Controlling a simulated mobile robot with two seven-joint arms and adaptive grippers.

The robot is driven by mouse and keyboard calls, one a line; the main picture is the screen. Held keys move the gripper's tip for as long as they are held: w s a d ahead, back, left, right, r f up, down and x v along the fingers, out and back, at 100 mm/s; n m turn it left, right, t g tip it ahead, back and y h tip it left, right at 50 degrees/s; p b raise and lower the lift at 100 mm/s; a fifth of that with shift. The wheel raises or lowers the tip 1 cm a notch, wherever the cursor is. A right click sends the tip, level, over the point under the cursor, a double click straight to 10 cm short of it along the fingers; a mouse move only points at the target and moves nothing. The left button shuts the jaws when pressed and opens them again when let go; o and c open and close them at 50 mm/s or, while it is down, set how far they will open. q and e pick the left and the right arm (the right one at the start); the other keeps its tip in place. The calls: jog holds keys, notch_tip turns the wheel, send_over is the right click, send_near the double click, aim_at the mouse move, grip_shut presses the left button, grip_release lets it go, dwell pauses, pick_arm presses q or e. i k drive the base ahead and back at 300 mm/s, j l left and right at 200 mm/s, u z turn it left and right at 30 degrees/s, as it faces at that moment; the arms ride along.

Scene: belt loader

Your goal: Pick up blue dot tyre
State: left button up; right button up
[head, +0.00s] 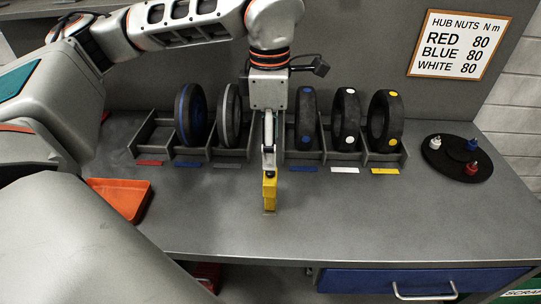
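The blue dot tyre (305,125) stands upright in a rack slot behind a blue label, a blue dot near its top. My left gripper (269,190) points down in front of the rack, left of this tyre and apart from it. It is seen edge-on, so its opening is hidden. A yellow piece is at its lower end; I cannot tell whether it is part of the fingers or held. My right gripper is not in view.
White dot (346,120) and yellow dot (386,122) tyres stand to the right; blue-banded (190,115) and grey-banded (228,115) ones to the left. An orange tray (122,198) lies left, a black disc with coloured nuts (456,160) right. The front tabletop is mostly clear.

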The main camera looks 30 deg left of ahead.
aim_at(305, 104)
jog(key=k, duration=1)
